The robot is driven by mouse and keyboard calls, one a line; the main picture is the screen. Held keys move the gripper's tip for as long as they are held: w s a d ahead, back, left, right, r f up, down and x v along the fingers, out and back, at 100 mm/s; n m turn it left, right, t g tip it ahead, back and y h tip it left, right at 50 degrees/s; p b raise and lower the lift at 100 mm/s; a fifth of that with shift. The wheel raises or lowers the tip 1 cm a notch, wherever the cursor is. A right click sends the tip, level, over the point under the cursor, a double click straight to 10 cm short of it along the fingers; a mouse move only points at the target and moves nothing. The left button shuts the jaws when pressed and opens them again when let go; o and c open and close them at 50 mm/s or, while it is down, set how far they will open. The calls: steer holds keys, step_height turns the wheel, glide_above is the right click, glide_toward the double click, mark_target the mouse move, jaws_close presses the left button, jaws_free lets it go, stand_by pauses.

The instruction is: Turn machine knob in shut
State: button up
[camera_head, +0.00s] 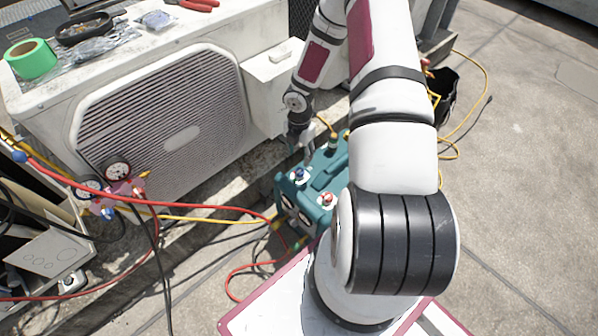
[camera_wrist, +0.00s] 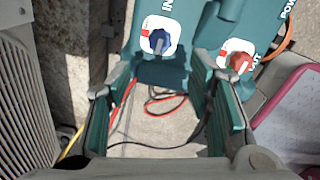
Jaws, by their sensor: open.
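A teal machine (camera_head: 325,176) stands on the ground beside the condenser. Its blue knob (camera_head: 299,174) sits on a white label; in the wrist view the blue knob (camera_wrist: 158,41) has the letters "IN" by it. A red knob (camera_wrist: 240,63) is to its right on the same machine, also seen in the head view (camera_head: 326,199). My gripper (camera_head: 303,150) is above the machine's near the blue knob. In the wrist view my gripper (camera_wrist: 163,75) is open and empty, with the blue knob ahead between the fingertips, seemingly apart from them.
A white condenser (camera_head: 165,120) stands to the left, with green tape (camera_head: 31,59) and tools on top. Gauges (camera_head: 118,172) with red, yellow and black hoses lie at the lower left. Hoses run to the machine. Open concrete is on the right.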

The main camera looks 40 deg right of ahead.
mark_target(299, 172)
step_height(299, 172, down, 10)
steer(key=b, duration=0.3)
jaws_close()
